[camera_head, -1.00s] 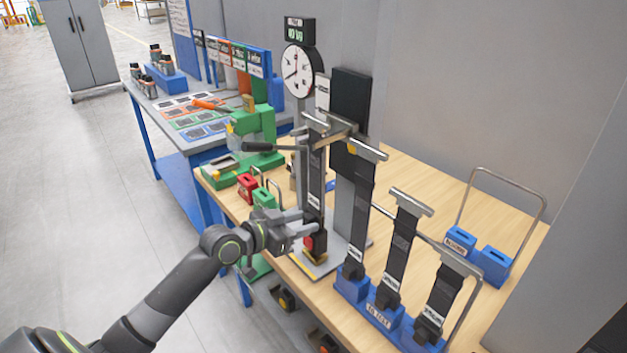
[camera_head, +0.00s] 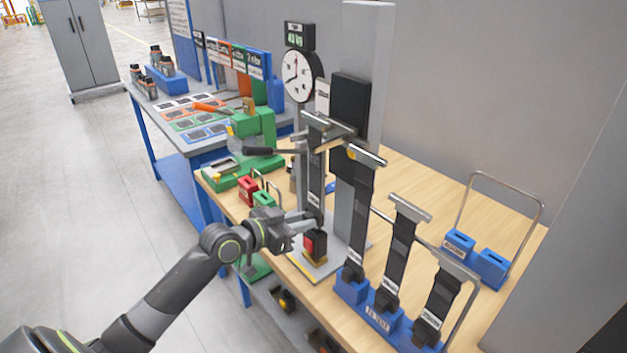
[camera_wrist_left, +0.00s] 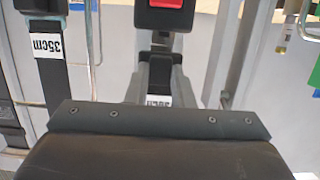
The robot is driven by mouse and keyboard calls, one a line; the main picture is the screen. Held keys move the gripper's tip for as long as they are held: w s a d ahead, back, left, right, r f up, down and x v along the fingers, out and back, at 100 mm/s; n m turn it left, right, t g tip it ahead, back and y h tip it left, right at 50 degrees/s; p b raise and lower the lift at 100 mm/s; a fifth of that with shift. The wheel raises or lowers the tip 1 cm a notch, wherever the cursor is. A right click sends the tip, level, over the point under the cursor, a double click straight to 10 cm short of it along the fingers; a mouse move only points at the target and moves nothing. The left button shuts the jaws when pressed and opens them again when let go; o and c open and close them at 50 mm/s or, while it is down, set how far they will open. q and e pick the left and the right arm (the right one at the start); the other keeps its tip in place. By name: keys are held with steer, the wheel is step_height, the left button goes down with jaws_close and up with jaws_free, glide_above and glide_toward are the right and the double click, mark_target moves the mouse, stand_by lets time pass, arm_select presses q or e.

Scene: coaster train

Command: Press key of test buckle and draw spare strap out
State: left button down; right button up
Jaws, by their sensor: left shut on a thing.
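The test buckle (camera_head: 316,243) is a black block with a red key on its face, upright on a grey base plate with a yellow and black edge. It also shows at the top of the left wrist view (camera_wrist_left: 165,14). A dark strap (camera_head: 317,178) hangs above it from a metal crossbar. My left gripper (camera_head: 312,219) is shut on the strap's lower end, just above the buckle. In the left wrist view, a white label (camera_wrist_left: 158,100) shows between the jaws (camera_wrist_left: 158,82). I cannot tell whether the strap's tongue is inside the buckle.
Several straps stand in a blue rack (camera_head: 378,316) at the right. Behind are a grey post with a black block (camera_head: 350,98) and a round dial (camera_head: 298,76). Red (camera_head: 247,190) and green blocks stand at the left. The bench's right side has free room.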

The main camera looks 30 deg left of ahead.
arm_select(q)
steer(key=shift+r+p, duration=1.4)
steer(key=shift+r, duration=0.5)
